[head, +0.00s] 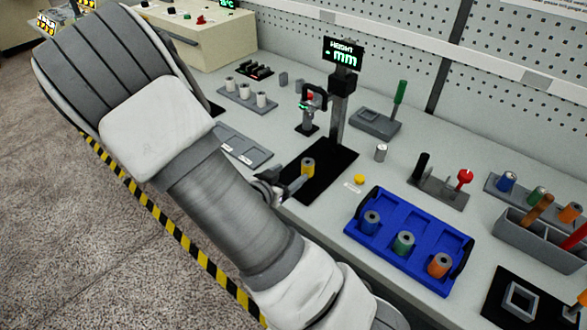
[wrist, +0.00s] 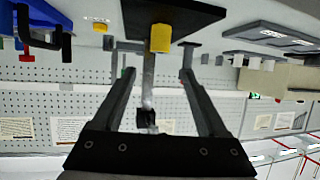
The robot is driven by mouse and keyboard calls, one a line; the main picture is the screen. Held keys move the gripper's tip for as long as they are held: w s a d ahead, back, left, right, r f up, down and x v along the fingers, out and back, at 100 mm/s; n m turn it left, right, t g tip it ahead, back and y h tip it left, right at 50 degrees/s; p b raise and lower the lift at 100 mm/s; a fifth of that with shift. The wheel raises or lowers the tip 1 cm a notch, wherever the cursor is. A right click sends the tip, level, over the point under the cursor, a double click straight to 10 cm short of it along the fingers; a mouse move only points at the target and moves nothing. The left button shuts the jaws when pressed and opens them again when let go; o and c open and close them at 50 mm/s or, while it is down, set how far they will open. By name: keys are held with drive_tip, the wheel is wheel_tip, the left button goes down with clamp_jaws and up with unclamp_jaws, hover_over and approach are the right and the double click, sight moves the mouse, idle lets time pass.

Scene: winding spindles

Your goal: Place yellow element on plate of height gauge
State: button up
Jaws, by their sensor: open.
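The yellow element (head: 308,167), a small spool-like cylinder, stands upright on the black plate (head: 335,168) of the height gauge (head: 341,100). My gripper (head: 272,187) is just left of the yellow element, low over the bench, and partly hidden by my arm in the head view. In the upside-down wrist view, the yellow element (wrist: 161,38) shows between the two open fingertips, with a gap on both sides. The gripper is open and empty.
A blue tray (head: 349,231) with blue, green and orange spools stands right of the plate. A yellow button (head: 359,180) and a small metal cylinder (head: 381,152) lie between. A grey flat tray (head: 262,158) lies left of the plate. A pegboard wall closes the back.

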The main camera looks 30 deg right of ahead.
drive_tip(key=w+a+r+n+t+y, duration=0.1)
drive_tip(key=a+r+n+y, duration=0.2)
drive_tip(key=a+r+y, duration=0.4)
drive_tip(key=a+r+n+y, duration=0.3)
drive_tip(key=a+r+y, duration=0.25)
drive_tip(key=a, duration=0.45)
drive_tip(key=s+d+r+n, duration=0.1)
drive_tip(key=s+r+n, duration=0.1)
drive_tip(key=s, duration=0.4)
drive_tip(key=s+d+r+n+g, duration=0.1)
drive_tip(key=s+r+n, duration=0.1)
drive_tip(key=s, duration=0.4)
drive_tip(key=s+d+r+n+g, duration=0.1)
drive_tip(key=s+r+n, duration=0.1)
drive_tip(key=s+r, duration=0.2)
drive_tip(key=shift+s+d+r+h, duration=0.35)
drive_tip(key=shift+s+d+h, duration=0.1)
drive_tip(key=shift+s, duration=0.45)
